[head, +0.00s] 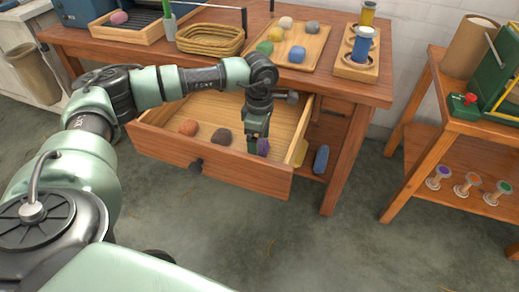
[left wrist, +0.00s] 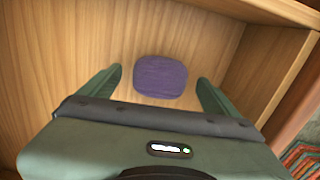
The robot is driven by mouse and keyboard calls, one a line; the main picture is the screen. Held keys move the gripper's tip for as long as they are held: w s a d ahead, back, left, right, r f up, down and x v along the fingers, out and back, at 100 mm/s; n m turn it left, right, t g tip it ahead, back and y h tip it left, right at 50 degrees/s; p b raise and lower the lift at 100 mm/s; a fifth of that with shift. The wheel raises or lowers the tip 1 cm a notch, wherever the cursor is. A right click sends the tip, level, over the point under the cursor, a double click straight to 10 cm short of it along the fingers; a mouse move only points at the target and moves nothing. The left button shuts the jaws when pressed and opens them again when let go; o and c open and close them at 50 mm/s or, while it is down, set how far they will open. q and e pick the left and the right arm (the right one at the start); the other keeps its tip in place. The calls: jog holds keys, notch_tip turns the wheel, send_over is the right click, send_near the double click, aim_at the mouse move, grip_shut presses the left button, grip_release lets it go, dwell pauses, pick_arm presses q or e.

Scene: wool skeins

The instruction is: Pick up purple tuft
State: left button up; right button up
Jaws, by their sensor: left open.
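The purple tuft (left wrist: 160,77) lies on the wooden floor of the open drawer (head: 240,180). In the left wrist view it sits between and just beyond the two fingertips of my left gripper (left wrist: 159,80), apart from both. In the head view my left gripper (head: 257,145) reaches down into the right part of the drawer, and the purple tuft (head: 263,147) shows partly behind its fingers. The gripper is open and empty. My right gripper is not in view.
An orange tuft (head: 189,128) and a dark tuft (head: 221,136) lie further left in the drawer. The drawer's right wall (left wrist: 292,92) is near the gripper. On the tabletop above are a tray (head: 310,38) of tufts and a wicker basket (head: 210,39).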

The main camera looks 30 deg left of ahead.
pick_arm(q)
jog(key=shift+f, duration=0.4)
jog(key=c, duration=1.4)
jog(key=shift+r, duration=0.1)
